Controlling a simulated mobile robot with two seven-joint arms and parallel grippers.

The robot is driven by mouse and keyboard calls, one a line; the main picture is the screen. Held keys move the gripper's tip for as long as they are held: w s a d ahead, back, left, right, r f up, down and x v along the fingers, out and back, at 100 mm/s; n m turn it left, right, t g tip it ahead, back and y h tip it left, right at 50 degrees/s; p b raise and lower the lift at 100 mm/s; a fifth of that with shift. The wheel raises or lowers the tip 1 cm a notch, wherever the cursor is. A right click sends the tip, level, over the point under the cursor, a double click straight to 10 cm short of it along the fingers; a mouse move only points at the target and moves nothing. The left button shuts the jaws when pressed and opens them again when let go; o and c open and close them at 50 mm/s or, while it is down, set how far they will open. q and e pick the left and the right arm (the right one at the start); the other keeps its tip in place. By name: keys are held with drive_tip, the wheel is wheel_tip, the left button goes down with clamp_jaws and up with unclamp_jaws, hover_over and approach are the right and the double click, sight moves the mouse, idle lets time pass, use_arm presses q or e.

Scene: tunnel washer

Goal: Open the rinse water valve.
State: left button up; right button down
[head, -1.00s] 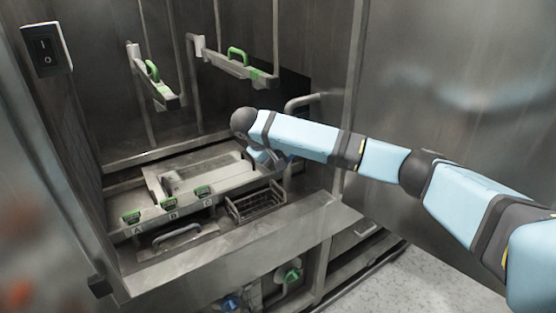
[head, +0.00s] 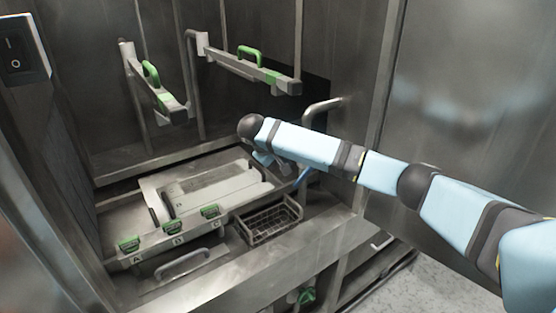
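A green valve handle (head: 307,296) shows at the bottom edge, low under the washer's front ledge, partly cut off by the frame. I cannot read a label that tells whether it is the rinse water valve. My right arm comes in from the right, and its wrist is bent down over the back right of the tray area. My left gripper is not in view.
A wire basket (head: 270,222) sits right of the panel with green clips (head: 171,228) marked A, B and C. Two rails with green handles (head: 250,55) hang above. A black switch (head: 17,49) is at the upper left. Pale floor (head: 440,275) is clear at lower right.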

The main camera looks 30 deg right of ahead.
sight(299, 178)
drive_tip(key=p+x, duration=0.2)
drive_tip(key=x, duration=0.5)
drive_tip(key=shift+w+d+f, duration=0.15)
drive_tip(key=shift+d+f, duration=0.05)
drive_tip(key=shift+f, duration=0.05)
drive_tip(key=shift+d+f, duration=0.25)
drive_tip(key=shift+f, duration=0.15)
drive_tip(key=shift+w+f, duration=0.15)
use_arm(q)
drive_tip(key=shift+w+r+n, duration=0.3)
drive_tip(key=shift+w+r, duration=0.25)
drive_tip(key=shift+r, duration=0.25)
